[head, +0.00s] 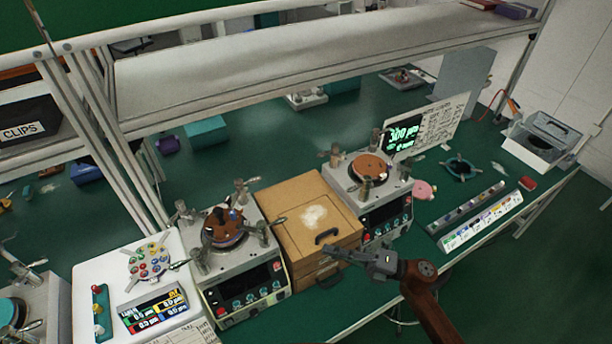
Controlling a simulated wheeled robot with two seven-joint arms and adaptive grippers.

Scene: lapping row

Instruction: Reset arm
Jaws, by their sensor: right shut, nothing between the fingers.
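My right gripper (335,251) reaches in from the lower right on a brown arm. It is shut and empty, held in front of the wooden drawer box (278,205), and its fingertips point left. In the picture it overlaps the box's front near the black handle (327,236); I cannot tell whether it touches the box. My left gripper is not in the picture.
A lapping machine (238,285) stands left of the box and another (385,215) stands right of it. A white tray with coloured pieces (110,275) is at the left. A labelled strip (480,222) lies right. Open floor (510,280) shows at lower right.

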